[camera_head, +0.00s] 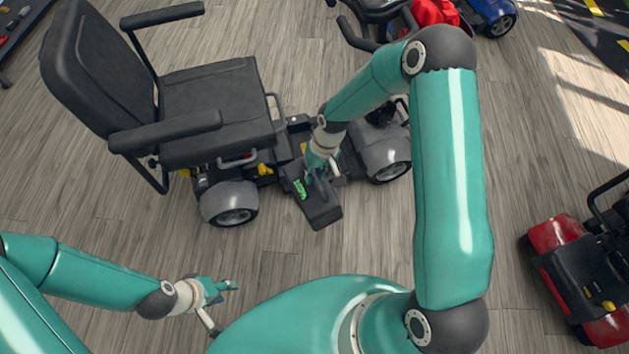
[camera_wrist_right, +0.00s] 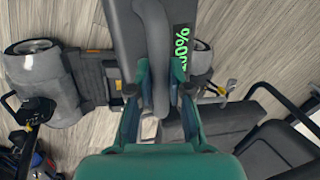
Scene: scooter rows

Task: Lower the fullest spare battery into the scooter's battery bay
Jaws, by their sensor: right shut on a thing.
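A dark grey spare battery (camera_head: 322,212) with a green charge display (camera_head: 300,188) hangs tilted in my right gripper (camera_head: 318,170), beside the near side of the scooter (camera_head: 212,95) with the black seat. In the right wrist view my right gripper (camera_wrist_right: 160,80) is shut on the handle of the battery (camera_wrist_right: 124,30). Its display (camera_wrist_right: 183,45) shows green digits ending in 00%, partly hidden by a finger. The scooter's battery bay is not clearly visible; the battery and arm cover part of the deck. My left gripper (camera_head: 222,287) is low at the left, away from the battery, its jaw opening unclear.
The scooter's grey wheel covers (camera_head: 228,199) stand either side of the battery. A red scooter (camera_head: 580,270) is at the right edge. A blue scooter (camera_head: 490,14) and a red item (camera_head: 433,12) are at the top.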

